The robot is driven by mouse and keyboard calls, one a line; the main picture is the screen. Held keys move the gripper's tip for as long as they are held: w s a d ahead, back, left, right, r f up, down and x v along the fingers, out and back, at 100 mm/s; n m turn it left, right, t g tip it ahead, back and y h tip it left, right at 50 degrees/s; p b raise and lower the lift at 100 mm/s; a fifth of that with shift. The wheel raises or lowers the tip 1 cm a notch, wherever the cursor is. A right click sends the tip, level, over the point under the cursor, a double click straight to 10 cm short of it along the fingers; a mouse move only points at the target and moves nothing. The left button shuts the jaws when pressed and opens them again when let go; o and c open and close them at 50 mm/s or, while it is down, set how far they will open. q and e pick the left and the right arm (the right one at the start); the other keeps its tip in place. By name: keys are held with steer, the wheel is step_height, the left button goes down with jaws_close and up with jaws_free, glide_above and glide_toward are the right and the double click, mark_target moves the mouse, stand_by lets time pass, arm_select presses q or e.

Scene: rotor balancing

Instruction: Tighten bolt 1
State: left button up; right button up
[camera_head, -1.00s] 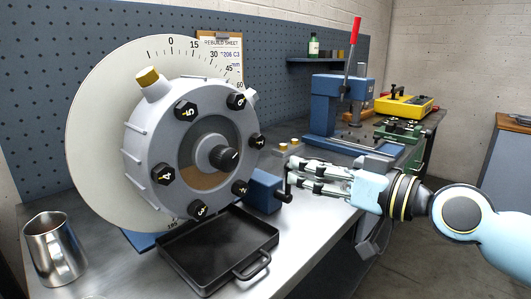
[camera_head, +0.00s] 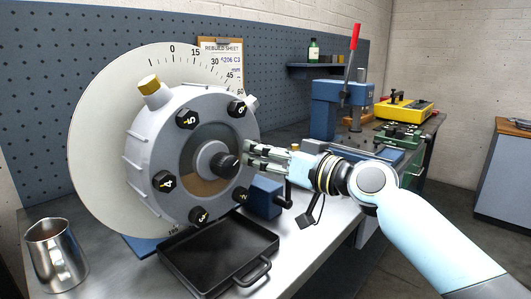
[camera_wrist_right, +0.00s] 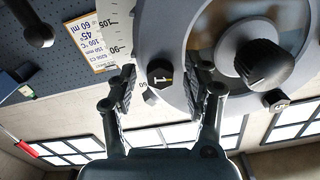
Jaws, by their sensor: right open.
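The grey rotor (camera_head: 140,130) stands upright on the bench with black numbered bolts around its face. In the wrist view, bolt 1 (camera_wrist_right: 160,73) is a black hex head with a yellow mark, between the two fingers of my right gripper (camera_wrist_right: 164,82). The fingers are open with a gap on both sides of the bolt. In the head view my right gripper (camera_head: 250,156) is at the rotor's right rim and hides bolt 1. Other bolts show, such as bolt 5 (camera_head: 187,118), bolt 6 (camera_head: 236,108) and bolt 4 (camera_head: 164,181). My left gripper is not in view.
A black tray (camera_head: 262,240) lies below the rotor, and a metal jug (camera_head: 55,255) stands at the left. The black centre knob (camera_head: 228,165) sticks out near my right gripper. A blue press (camera_head: 325,110) stands at the back right.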

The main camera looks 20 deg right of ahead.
jaws_close()
steer(key=shift+m, duration=0.3)
steer(key=shift+r+m+p, duration=0.15)
steer(key=shift+m+p, duration=1.45)
steer(key=shift+m, duration=2.9)
steer(key=shift+r+m+p, duration=0.15)
steer(key=shift+m+p, duration=1.5)
steer(key=shift+m, duration=2.85)
steer(key=shift+r+m+p, duration=0.15)
steer(key=shift+m+p, duration=1.45)
steer(key=shift+m, duration=2.9)
